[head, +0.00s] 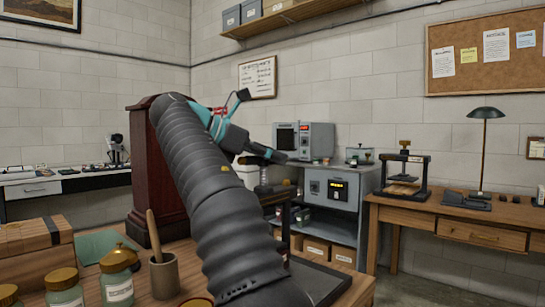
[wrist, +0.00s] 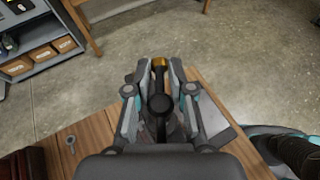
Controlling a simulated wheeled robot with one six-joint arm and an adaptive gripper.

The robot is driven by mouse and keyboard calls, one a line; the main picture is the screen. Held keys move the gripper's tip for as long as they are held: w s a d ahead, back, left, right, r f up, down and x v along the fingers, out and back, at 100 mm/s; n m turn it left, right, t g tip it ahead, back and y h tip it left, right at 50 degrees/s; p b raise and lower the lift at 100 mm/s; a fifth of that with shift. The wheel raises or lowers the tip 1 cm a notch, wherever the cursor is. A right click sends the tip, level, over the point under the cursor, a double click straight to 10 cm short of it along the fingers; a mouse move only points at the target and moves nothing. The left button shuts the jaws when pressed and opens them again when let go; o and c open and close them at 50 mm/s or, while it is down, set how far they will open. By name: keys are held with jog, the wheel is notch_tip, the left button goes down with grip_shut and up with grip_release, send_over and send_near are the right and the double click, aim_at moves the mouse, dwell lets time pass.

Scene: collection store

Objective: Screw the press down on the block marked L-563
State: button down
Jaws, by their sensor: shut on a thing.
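My gripper (head: 276,156) reaches over the near wooden table in the head view. In the wrist view my gripper (wrist: 160,82) is closed around a dark piece with a round black knob (wrist: 160,103) and a brass-coloured end (wrist: 159,63). In the head view a dark upright part with a base (head: 268,188) shows just below my gripper; I cannot tell whether it is the held piece. A black-framed press (head: 404,168) with a wooden plate stands on the right desk, well apart from my gripper. I can read no L-563 mark, so the block cannot be identified.
The near table holds jars (head: 117,278), a mortar with pestle (head: 164,274) and a wooden box (head: 36,245). A dark red cabinet (head: 141,180) stands behind my arm. A grey shelf unit (head: 336,205) and a lamp (head: 485,150) are beyond. Open floor (wrist: 225,45) lies past the table edge.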

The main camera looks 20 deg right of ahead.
dwell(0.5)
jog(key=c, duration=1.3)
grip_release()
jog(key=shift+o, duration=0.2)
